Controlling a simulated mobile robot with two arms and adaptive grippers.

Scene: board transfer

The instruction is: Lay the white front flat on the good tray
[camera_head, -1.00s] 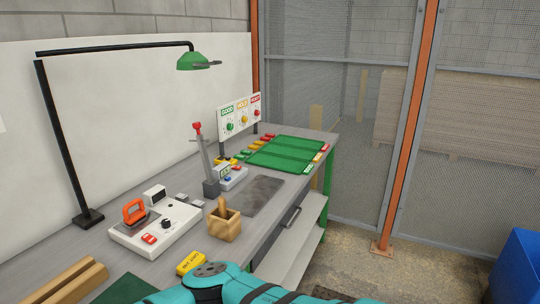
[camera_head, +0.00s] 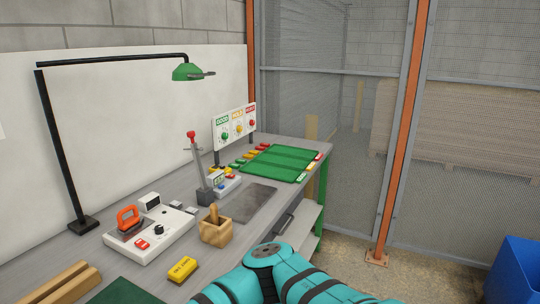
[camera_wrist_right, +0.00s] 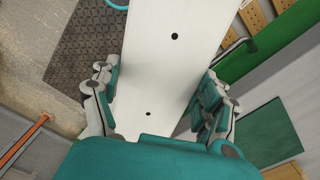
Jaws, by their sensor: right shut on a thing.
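The white front (camera_wrist_right: 172,70) is a long flat white panel with two dark holes, seen in the right wrist view. My right gripper (camera_wrist_right: 158,108) is shut on it, a finger at each long edge, and the panel reaches out past the top of that view. The green tray (camera_head: 279,163) lies flat and empty at the far end of the bench in the head view. The panel and the right gripper do not show in the head view; only my teal arm (camera_head: 290,275) does, low in front of the bench. My left gripper is out of view.
The bench holds a wooden box (camera_head: 216,231), a yellow block (camera_head: 183,269), a white device (camera_head: 150,237), an upright lever (camera_head: 197,170) and a lamp (camera_head: 187,72). A sign panel (camera_head: 235,126) stands behind the tray. A wire mesh fence (camera_head: 340,150) runs beyond the bench.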

